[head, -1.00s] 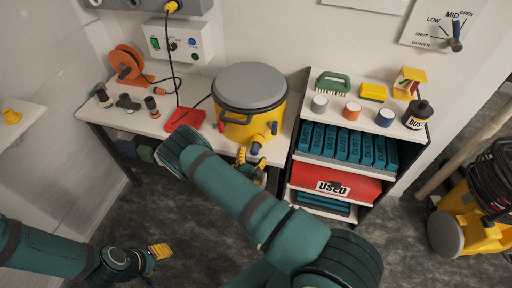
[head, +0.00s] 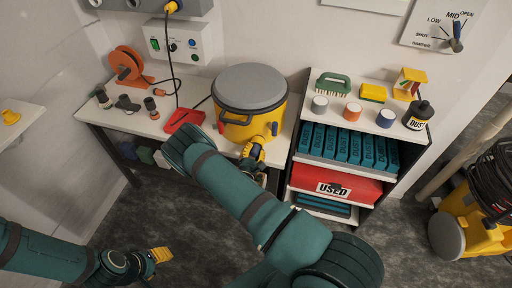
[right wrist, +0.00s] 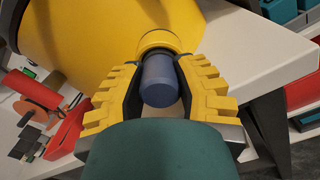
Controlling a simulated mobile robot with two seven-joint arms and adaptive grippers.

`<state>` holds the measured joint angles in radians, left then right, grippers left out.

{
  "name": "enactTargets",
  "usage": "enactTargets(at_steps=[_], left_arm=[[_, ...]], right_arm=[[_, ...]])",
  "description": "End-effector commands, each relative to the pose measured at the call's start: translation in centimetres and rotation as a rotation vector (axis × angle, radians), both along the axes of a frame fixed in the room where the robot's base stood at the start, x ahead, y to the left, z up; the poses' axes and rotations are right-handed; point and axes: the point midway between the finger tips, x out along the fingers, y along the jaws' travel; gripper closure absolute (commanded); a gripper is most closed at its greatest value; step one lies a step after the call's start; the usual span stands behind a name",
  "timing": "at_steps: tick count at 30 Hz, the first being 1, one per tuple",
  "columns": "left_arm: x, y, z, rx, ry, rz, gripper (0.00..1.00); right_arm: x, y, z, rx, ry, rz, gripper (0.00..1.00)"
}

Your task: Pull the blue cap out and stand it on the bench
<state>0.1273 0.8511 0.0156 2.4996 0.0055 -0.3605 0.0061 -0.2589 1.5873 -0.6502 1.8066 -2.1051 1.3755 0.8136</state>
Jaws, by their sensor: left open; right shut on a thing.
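The blue cap (right wrist: 160,82) is a short dark blue cylinder. It sits in the yellow port (right wrist: 168,42) low on the front of the yellow drum (head: 240,128). My right gripper (right wrist: 158,72) is shut on the cap, one finger on each side of it. In the head view my right gripper (head: 252,155) is at the drum's front, and the cap is mostly hidden there. My left gripper (head: 160,254) is open and empty, low at the left, away from the bench (head: 98,113).
A red dustpan-like piece (head: 184,119) lies left of the drum, with an orange reel (head: 126,66) and small fittings further left. A shelf unit (head: 350,104) with jars and blue packs stands at the right. The bench front at left has bare room.

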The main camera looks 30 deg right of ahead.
Motion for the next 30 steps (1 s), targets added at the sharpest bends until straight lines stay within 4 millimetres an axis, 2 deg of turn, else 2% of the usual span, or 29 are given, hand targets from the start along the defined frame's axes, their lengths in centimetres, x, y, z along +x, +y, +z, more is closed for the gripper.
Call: enactTargets(at_steps=[30], left_arm=[[0.0, 0.0, 0.6, 0.000, 0.000, 0.000, 0.53]], right_arm=[[-1.5, 1.7, 0.0, -0.001, 0.001, 0.000, 1.00]])
